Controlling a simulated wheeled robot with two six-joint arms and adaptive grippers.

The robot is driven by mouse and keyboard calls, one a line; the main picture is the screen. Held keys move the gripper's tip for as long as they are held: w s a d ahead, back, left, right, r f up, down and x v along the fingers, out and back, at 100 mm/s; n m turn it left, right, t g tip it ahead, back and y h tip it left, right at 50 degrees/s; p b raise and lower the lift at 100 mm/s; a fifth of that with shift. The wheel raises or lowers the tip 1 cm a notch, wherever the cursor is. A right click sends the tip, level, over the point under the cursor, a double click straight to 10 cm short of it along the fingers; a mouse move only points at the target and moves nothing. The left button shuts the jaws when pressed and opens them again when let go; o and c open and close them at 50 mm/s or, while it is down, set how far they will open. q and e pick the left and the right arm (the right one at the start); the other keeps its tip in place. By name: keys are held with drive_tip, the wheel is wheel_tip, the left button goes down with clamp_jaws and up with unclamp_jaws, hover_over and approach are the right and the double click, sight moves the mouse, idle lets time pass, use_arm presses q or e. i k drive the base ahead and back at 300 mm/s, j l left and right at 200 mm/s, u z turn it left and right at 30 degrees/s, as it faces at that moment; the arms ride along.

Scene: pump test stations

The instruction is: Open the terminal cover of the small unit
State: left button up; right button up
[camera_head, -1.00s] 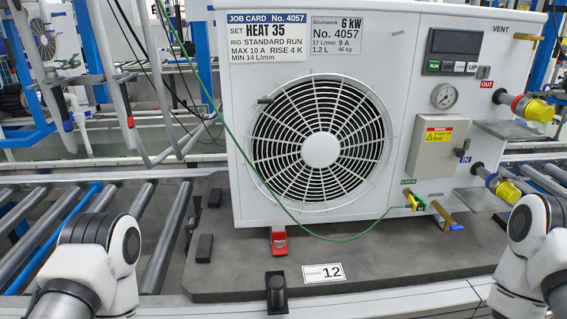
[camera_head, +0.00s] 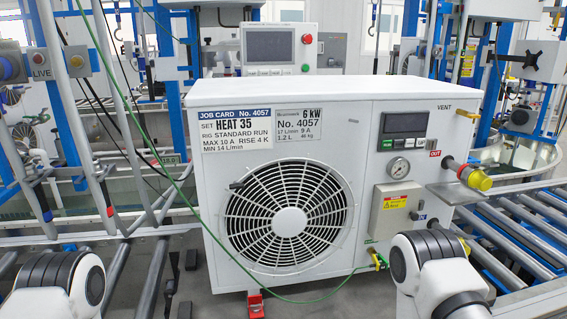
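The small unit (camera_head: 205,225) is a white box with a round fan grille, standing upright in front of me. Its terminal cover (camera_head: 381,213) is a small grey box with a yellow warning label, low on the right of the front face. The cover appears closed. Part of its lower right side is close behind my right arm. My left arm shows at the lower left and my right arm at the lower right. Neither gripper shows in the view.
A green wire (camera_head: 163,165) runs down across the unit's front to a clip near its lower right. A gauge (camera_head: 398,168) and display (camera_head: 405,124) sit above the cover. A yellow-capped pipe (camera_head: 475,178) sticks out at right. A control panel (camera_head: 270,48) stands behind.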

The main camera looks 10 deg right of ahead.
sight(395, 207)
drive_tip(key=l+u, duration=0.15)
drive_tip(key=l, duration=2.5)
drive_tip(key=i, duration=0.05)
